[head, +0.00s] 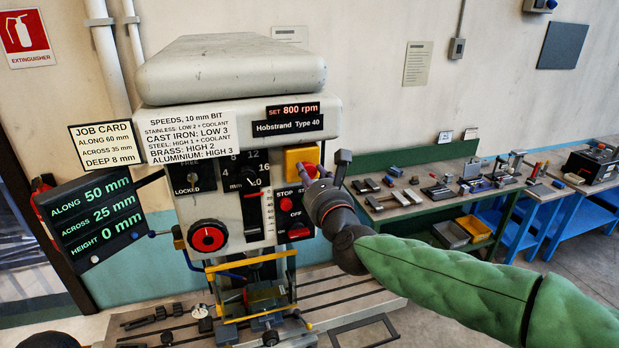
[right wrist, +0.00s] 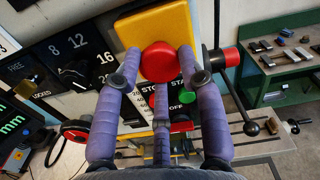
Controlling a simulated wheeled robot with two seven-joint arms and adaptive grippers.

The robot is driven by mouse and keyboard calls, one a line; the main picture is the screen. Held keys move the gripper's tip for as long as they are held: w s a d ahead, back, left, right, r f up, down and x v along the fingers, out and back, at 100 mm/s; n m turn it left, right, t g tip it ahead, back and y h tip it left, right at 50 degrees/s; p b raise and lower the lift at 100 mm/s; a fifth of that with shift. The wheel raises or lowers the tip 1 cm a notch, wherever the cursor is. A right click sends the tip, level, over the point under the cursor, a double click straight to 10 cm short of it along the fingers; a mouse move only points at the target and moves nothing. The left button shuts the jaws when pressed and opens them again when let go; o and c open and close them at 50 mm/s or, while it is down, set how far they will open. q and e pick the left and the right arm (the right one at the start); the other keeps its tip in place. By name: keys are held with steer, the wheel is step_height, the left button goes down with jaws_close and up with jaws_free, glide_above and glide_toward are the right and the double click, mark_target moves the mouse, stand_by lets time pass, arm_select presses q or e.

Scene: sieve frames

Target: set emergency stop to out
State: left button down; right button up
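The emergency stop is a red mushroom button (right wrist: 160,62) on a yellow box (right wrist: 152,30) on the machine's front. In the head view the yellow box (head: 300,158) shows, with the button partly hidden by my fingers. My right gripper (head: 314,178) is at the button. In the right wrist view its purple fingers (right wrist: 160,65) lean in around the button, one on each side and one below. I cannot tell whether they touch or clasp it. Whether the button is in or out is not clear. My left gripper is not in view.
A lever with a black ball (right wrist: 251,129) stands right of the gripper. A red-centred dial (head: 207,237) is lower left. A green workbench (head: 430,208) with tools stands right.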

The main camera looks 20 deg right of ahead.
steer(key=o, duration=0.4)
steer(key=shift+a+f, duration=0.1)
steer(key=shift+f, duration=0.45)
steer(key=shift+s+r, duration=0.1)
steer(key=shift+r, duration=0.15)
steer(key=s, duration=1.2)
steer(key=shift+d, duration=0.4)
